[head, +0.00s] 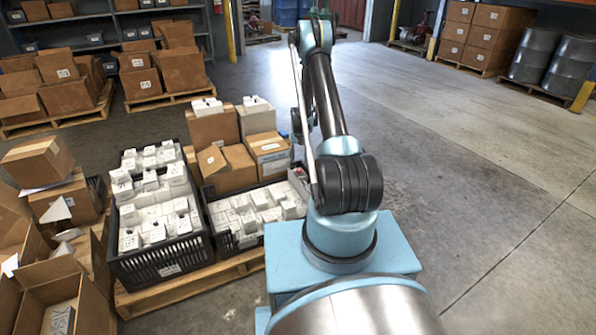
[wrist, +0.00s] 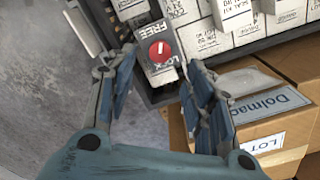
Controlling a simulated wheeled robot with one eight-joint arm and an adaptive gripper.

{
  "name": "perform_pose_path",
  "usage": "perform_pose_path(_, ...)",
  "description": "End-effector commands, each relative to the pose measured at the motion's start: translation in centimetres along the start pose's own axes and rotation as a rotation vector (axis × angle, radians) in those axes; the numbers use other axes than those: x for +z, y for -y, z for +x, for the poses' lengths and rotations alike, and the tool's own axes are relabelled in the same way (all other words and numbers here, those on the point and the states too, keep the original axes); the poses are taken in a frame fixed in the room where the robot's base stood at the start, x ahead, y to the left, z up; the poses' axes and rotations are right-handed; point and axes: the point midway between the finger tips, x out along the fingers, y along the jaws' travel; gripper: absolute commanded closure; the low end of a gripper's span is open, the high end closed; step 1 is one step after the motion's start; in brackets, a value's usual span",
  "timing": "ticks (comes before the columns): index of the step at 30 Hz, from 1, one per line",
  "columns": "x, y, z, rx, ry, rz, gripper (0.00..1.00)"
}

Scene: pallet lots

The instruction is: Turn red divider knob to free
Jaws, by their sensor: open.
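The red divider knob (wrist: 160,51) sits on a grey box marked FREE and LOCK (wrist: 158,66) in the wrist view. FREE is on the upper side of the knob and LOCK on the lower side. A pale mark on the knob runs roughly up and down in the picture; I cannot tell which end is its pointer. My gripper (wrist: 160,72) is open, its two fingers apart to the left and right of the box in the picture. The knob shows between and beyond the fingertips, and I see no contact.
A dark crate of white cartons (wrist: 264,45) adjoins the knob box. A cardboard box (wrist: 290,66) lies to the lower right. In the head view, two black crates stand on a wooden pallet (head: 190,285) left of my arm. The floor to the right (head: 490,190) is clear.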

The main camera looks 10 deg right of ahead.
Motion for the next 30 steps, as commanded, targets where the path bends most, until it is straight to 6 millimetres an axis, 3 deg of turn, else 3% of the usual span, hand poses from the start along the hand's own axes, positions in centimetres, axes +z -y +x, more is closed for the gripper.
perform_pose_path(9,0.0,0.0,4.8,0.000,0.000,0.000,0.52)
perform_pose_path(15,0.0,0.0,6.8,0.000,0.000,-0.001,0.52)
perform_pose_path(29,0.0,0.0,7.8,0.000,0.000,-0.001,0.52)
perform_pose_path(30,0.0,0.0,7.8,0.000,0.000,-0.001,0.59)
